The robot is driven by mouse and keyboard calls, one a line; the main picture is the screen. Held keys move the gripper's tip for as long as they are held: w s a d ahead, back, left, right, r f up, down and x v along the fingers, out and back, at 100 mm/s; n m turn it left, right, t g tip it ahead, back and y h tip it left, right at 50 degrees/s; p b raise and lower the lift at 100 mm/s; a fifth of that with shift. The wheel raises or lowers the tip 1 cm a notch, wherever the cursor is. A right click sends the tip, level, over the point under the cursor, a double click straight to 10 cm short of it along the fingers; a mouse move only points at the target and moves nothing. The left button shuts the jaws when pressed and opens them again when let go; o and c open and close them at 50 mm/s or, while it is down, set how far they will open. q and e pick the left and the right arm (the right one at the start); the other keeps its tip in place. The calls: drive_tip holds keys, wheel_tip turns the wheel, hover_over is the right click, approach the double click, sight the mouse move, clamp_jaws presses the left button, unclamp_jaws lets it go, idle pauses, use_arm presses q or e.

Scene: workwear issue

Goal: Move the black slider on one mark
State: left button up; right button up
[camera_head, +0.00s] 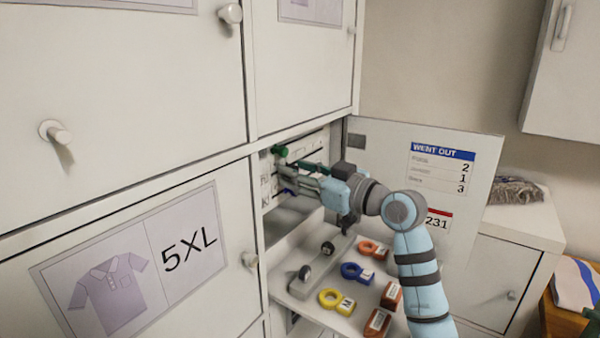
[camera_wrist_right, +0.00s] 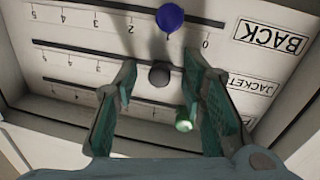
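The black slider (camera_wrist_right: 160,75) is a round dark knob on the middle rail of a white panel, the rail marked JACKET (camera_wrist_right: 250,84). It shows in the right wrist view between the two spread fingers of my right gripper (camera_wrist_right: 160,80), with visible gaps on both sides. The gripper's body hides part of the panel in the head view, where my right gripper (camera_head: 287,177) reaches into the open locker. The black slider cannot be made out there. The numbers behind the knob are hidden, so its exact mark cannot be read. My left gripper is not in view.
A blue knob (camera_wrist_right: 170,18) sits on the BACK rail and a green knob (camera_wrist_right: 184,121) near the right finger. Several coloured tags, one yellow (camera_head: 331,299), lie on the shelf below. The open door (camera_head: 400,155) stands right; closed 5XL door (camera_head: 130,265) left.

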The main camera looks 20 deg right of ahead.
drive_tip(key=v, duration=1.1)
drive_tip(key=shift+s+d, duration=0.2)
drive_tip(key=shift+s, duration=0.15)
